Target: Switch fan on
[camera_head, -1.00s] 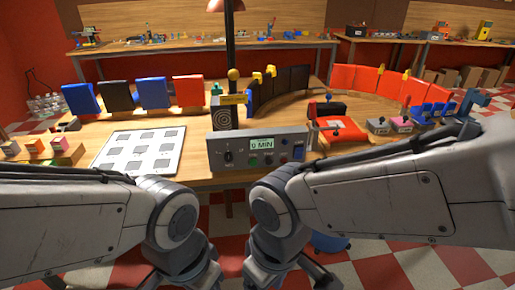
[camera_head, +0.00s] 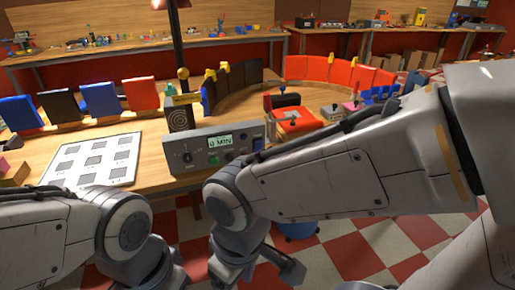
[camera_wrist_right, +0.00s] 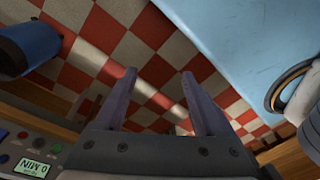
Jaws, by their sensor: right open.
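A grey control box (camera_head: 215,152) stands at the front edge of the wooden table in the head view. Its display (camera_head: 220,141) reads 0 MIN. Below are a green button (camera_head: 213,159), a dark knob (camera_head: 187,157) and a blue part (camera_head: 257,144) at the right end. A small box with a round spiral-like grille (camera_head: 180,119) stands behind it; I cannot tell whether this is the fan. My right gripper (camera_wrist_right: 163,103) is open and empty over the floor, below the table edge. The control box shows at lower left in the right wrist view (camera_wrist_right: 50,146). My left gripper is out of frame.
A white board with grey squares (camera_head: 95,160) lies left of the box. Several coloured panels stand along the table. A curved red and black row (camera_head: 330,68) stands behind right. A light blue surface (camera_wrist_right: 235,40) and a dark blue rounded object (camera_wrist_right: 28,45) flank the right gripper.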

